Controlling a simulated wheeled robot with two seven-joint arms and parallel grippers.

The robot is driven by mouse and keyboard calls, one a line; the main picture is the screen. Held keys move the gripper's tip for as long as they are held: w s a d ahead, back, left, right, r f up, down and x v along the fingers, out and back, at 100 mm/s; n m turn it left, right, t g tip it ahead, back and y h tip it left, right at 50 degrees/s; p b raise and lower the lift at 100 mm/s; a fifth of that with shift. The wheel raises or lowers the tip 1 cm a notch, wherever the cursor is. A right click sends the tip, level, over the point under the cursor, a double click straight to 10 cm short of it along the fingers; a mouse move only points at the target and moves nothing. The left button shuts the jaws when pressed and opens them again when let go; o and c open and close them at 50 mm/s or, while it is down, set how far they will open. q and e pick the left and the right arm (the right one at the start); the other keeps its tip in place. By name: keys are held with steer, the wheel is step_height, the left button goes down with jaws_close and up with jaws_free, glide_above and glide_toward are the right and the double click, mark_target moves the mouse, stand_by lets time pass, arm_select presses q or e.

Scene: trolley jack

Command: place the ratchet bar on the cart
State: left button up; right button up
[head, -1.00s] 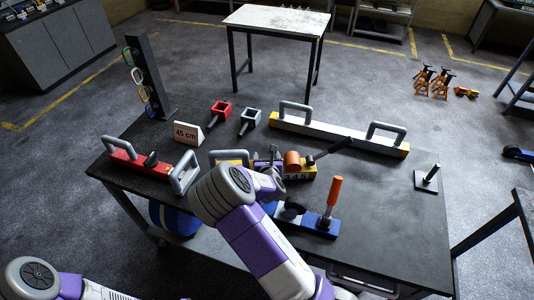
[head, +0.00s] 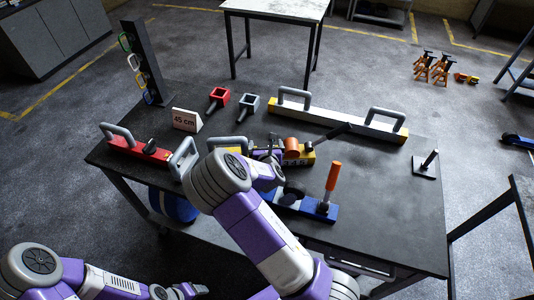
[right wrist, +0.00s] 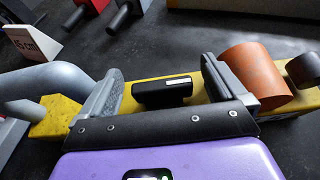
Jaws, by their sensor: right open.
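The yellow bar (head: 300,157) with an orange cylinder (head: 291,147) and a dark lever lies in the middle of the dark worktop; I take it for the ratchet bar. It fills the middle of the right wrist view (right wrist: 60,113), with a black block (right wrist: 162,93) on its top. My right gripper (right wrist: 160,72) is open, its fingers on either side of the black block, with gaps between. In the head view the right gripper (head: 268,162) hides part of the bar. My left arm is low at left; its gripper (head: 188,290) is small and dark. I cannot tell which surface is the cart.
A red bar with grey handles (head: 140,150) lies left and a blue bar with an orange grip (head: 325,212) nearer. A long handled bar (head: 335,120) lies behind. A "45 cm" sign (head: 187,120) and red and grey sockets stand near. The worktop's right side (head: 395,220) is mostly clear.

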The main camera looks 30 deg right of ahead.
steer(key=p+v, duration=0.1)
steer(key=v, duration=0.9)
steer(key=shift+s, duration=0.25)
steer(key=shift+w+a+r, duration=0.1)
steer(key=shift+a, duration=0.05)
